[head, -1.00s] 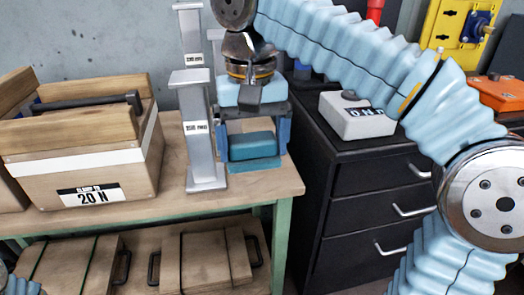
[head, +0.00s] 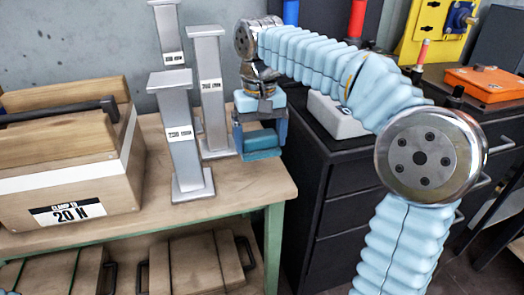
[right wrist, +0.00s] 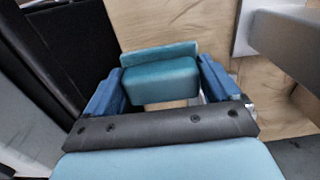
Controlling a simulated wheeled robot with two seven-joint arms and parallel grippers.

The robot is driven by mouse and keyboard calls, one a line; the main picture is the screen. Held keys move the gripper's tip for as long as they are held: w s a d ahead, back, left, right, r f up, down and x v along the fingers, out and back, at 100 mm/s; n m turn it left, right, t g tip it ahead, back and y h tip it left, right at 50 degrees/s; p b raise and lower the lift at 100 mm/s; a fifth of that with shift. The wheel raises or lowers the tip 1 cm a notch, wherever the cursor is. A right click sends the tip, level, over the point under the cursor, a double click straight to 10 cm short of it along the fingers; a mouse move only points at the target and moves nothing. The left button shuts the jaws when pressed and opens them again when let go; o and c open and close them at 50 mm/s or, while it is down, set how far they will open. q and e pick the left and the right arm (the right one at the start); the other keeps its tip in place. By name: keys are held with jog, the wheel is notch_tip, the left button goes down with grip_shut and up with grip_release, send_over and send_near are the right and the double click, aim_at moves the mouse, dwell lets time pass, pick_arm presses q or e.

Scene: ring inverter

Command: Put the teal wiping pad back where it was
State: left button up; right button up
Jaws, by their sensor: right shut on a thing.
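The teal wiping pad (head: 262,142) is a block with a thin, wider plate along one side. It is over the back right part of the wooden bench top (head: 245,185). My right gripper (head: 259,136) points down, its blue fingers shut on the pad's two ends. In the right wrist view the pad (right wrist: 160,82) sits between the blue fingers, with wood beyond it. I cannot tell whether the pad touches the bench. My left gripper is not in view.
Several grey metal posts with labels, such as the front post (head: 180,140), stand just left of my right gripper. A wooden box (head: 75,165) labelled 20 N is further left. Black drawers (head: 335,200) stand to the right, with a light grey box (head: 338,115) on top.

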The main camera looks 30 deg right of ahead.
aim_at(262, 151)
jog(key=shift+w+d+f+b, duration=0.1)
jog(key=shift+d+f, duration=0.05)
jog(key=shift+f, duration=0.6)
jog(key=shift+w+d+f+b, duration=0.1)
jog(key=shift+w+d+f, duration=0.1)
jog(key=shift+f, duration=0.55)
jog(key=shift+w+d+f+b, duration=0.1)
jog(key=shift+d+f, duration=0.05)
jog(key=shift+f, duration=0.6)
jog(key=shift+f, duration=0.2)
jog(key=o, duration=0.7)
jog(key=shift+o, duration=0.2)
jog(key=shift+r, duration=0.1)
notch_tip(262, 151, up, 12)
jog(key=p, duration=0.2)
jog(key=shift+f+p, duration=0.2)
jog(key=shift+p, duration=0.1)
jog(key=shift+r, duration=0.3)
